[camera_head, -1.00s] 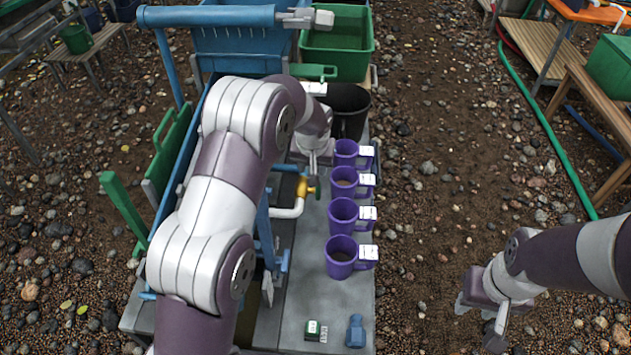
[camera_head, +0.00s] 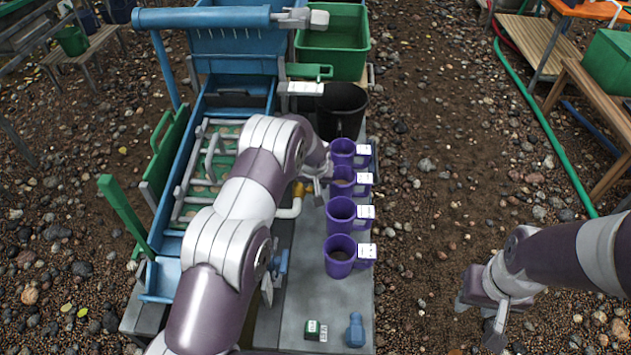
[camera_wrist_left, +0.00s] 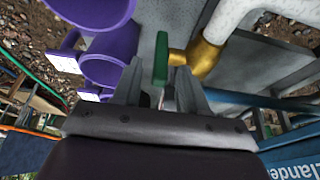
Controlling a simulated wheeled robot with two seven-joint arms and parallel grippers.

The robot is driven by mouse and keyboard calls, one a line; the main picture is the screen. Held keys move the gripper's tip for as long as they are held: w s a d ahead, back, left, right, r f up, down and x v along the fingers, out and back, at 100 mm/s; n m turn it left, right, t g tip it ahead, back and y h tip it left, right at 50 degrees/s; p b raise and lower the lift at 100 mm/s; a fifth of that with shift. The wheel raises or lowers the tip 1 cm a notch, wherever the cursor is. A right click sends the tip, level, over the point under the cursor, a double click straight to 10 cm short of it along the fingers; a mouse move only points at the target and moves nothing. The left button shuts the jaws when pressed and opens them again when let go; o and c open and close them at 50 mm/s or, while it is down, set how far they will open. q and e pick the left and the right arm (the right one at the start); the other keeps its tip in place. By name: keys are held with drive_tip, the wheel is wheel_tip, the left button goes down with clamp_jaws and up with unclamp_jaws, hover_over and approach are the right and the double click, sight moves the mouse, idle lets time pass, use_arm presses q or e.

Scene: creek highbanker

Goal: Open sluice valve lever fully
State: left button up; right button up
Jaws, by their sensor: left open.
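The sluice valve has a brass body (camera_wrist_left: 203,57) on a white pipe and a green lever (camera_wrist_left: 161,60) in the left wrist view. In the head view the brass valve (camera_head: 298,189) shows beside my left gripper (camera_head: 320,192), which hides the lever. In the left wrist view my left gripper (camera_wrist_left: 160,88) is open. Its fingers lie either side of the lever's lower part in the picture; I cannot tell whether they touch it. My right gripper (camera_head: 494,322) hangs over the gravel at the right, far from the valve; its jaw opening is unclear.
Several purple mugs stand in a row on the grey bench (camera_head: 305,290), close right of my left gripper; one is the nearest mug (camera_head: 340,258). A black bucket (camera_head: 341,112) stands behind. The blue sluice (camera_head: 164,275) lies left. Gravel between benches is open.

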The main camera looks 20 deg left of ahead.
use_arm(q)
clamp_jaws()
drive_tip(key=shift+r+p, duration=0.1)
drive_tip(key=shift+p, duration=0.25)
drive_tip(key=shift+w+r+g+p, duration=0.15)
drive_tip(key=shift+w+g+p, duration=0.05)
drive_tip(key=shift+g+p, duration=0.3)
drive_tip(key=shift+w+f+g+b, duration=0.2)
drive_tip(key=shift+f+g+b, duration=0.1)
drive_tip(key=shift+f+b, duration=0.35)
drive_tip(key=shift+w+a+r+g+b, duration=0.15)
drive_tip(key=shift+g+b, duration=0.15)
drive_tip(key=shift+b, duration=0.15)
drive_tip(key=shift+r, duration=0.2)
